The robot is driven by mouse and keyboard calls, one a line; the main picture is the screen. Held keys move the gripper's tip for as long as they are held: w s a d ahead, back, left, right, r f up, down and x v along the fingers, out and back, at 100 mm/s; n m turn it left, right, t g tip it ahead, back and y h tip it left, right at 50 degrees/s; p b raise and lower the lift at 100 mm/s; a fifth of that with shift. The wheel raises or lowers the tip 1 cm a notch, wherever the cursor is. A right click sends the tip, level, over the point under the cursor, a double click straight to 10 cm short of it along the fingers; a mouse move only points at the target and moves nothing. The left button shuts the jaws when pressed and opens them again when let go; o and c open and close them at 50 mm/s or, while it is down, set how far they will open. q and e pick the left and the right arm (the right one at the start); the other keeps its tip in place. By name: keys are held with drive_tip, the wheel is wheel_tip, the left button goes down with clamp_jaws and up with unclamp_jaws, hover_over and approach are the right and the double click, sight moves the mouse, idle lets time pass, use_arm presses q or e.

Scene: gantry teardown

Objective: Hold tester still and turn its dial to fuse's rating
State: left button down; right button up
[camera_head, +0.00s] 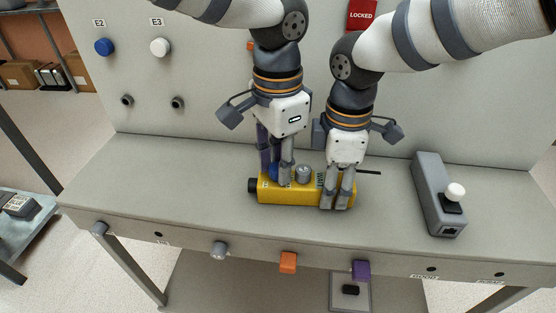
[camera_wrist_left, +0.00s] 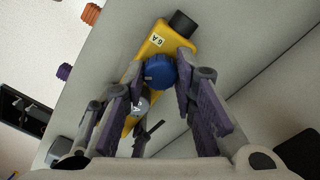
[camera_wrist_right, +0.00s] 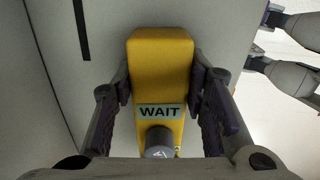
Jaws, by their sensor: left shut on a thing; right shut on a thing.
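The yellow tester (camera_head: 305,194) lies on the bench with a black end cap at its left. Its blue dial (camera_wrist_left: 160,71) sits between the fingers of my left gripper (camera_head: 275,172), which is shut on it from above. A small "6 A" label (camera_wrist_left: 157,40) shows beside the dial. A grey cylinder (camera_head: 303,173) with partly readable top marking stands on the tester; it also shows in the right wrist view (camera_wrist_right: 159,143). My right gripper (camera_head: 337,195) is shut across the tester's right end. A plate reading "WAIT" (camera_wrist_right: 160,112) lies between its fingers. The dial's pointer is not readable.
A grey box with a white button (camera_head: 455,192) stands to the right on the bench. Orange (camera_head: 288,262) and purple (camera_head: 361,270) knobs line the front edge. A red "LOCKED" sign (camera_head: 361,15) is on the back panel. The bench's left part is clear.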

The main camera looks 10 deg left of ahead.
sight(277, 166)
use_arm(q)
drive_tip(key=m, duration=0.6)
drive_tip(key=shift+m, duration=0.4)
idle(0.4)
drive_tip(key=c, duration=1.3)
unclamp_jaws()
wheel_tip(277, 166, up, 12)
